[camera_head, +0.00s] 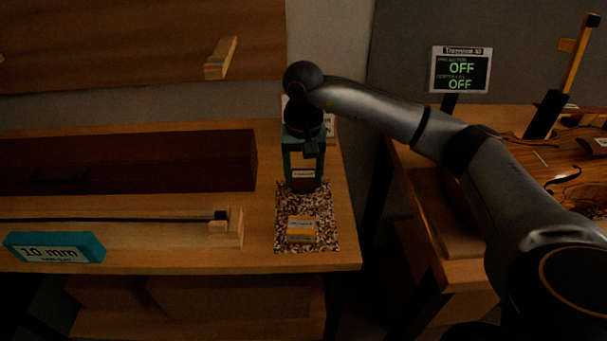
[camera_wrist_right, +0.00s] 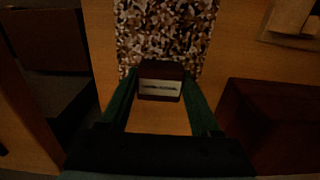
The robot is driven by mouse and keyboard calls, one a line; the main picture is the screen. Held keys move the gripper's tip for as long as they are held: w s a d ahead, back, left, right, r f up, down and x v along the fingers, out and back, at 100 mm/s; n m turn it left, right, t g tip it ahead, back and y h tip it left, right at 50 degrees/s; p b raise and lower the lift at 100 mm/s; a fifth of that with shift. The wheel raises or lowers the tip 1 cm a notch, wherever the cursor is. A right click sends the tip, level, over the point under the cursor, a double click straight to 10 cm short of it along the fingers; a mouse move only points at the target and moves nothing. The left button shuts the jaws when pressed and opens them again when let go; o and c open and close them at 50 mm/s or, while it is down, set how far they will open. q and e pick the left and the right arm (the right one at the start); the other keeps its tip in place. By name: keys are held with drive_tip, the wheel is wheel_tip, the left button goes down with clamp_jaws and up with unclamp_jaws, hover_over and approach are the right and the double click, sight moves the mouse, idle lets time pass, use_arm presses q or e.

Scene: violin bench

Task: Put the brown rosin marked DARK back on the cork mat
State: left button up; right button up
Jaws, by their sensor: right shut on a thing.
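My right gripper (camera_head: 304,172) points down at the far edge of the speckled cork mat (camera_head: 324,212). Its green fingers are shut on a small dark brown block with a pale label, the brown rosin (camera_head: 303,184). In the right wrist view the rosin (camera_wrist_right: 160,82) sits between the fingertips of the right gripper (camera_wrist_right: 160,92), at the edge of the cork mat (camera_wrist_right: 165,30). The label is too small to read surely. I cannot tell whether the rosin touches the mat. My left gripper is not in view.
A yellow-orange labelled block (camera_head: 301,228) lies on the near part of the mat. Left are a dark red-brown box (camera_head: 130,160), a bow-like rod on a wooden rest (camera_head: 226,228) and a teal "10 mm" block (camera_head: 54,247). A sign reading OFF (camera_head: 461,70) stands behind the right bench.

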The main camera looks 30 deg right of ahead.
drive_tip(key=shift+f+b, duration=0.3)
drive_tip(key=shift+f, duration=0.1)
idle(0.4)
drive_tip(key=o, duration=1.4)
drive_tip(key=shift+o, duration=0.2)
wheel_tip(320, 180, up, 13)
drive_tip(key=p, duration=0.1)
drive_tip(key=shift+f, duration=0.2)
